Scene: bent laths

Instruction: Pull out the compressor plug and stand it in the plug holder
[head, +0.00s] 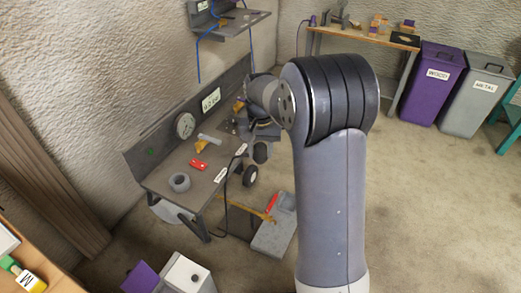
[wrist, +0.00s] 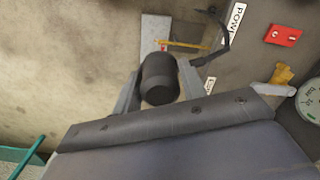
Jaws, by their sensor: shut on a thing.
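My gripper (wrist: 160,85) is shut on a dark, rounded cylinder in the wrist view, which I take to be the compressor plug (wrist: 160,78). One finger is on each side of it. In the head view my gripper (head: 262,132) is mostly hidden by my arm, near the right end of the workbench (head: 165,165). A dark cylinder below it looks like the plug (head: 260,152). I cannot tell whether the plug is free of a socket. A grey ring-like cup (head: 180,182) on the bench's near end may be the plug holder, but its label is unreadable.
A red switch box (head: 198,164), a yellow item (head: 202,146) and a round gauge (head: 185,125) are on the bench. A black cable (head: 226,190) hangs over its front edge. A wheel (head: 250,175) and a grey slab (head: 274,235) are below. Bins (head: 432,85) stand far right.

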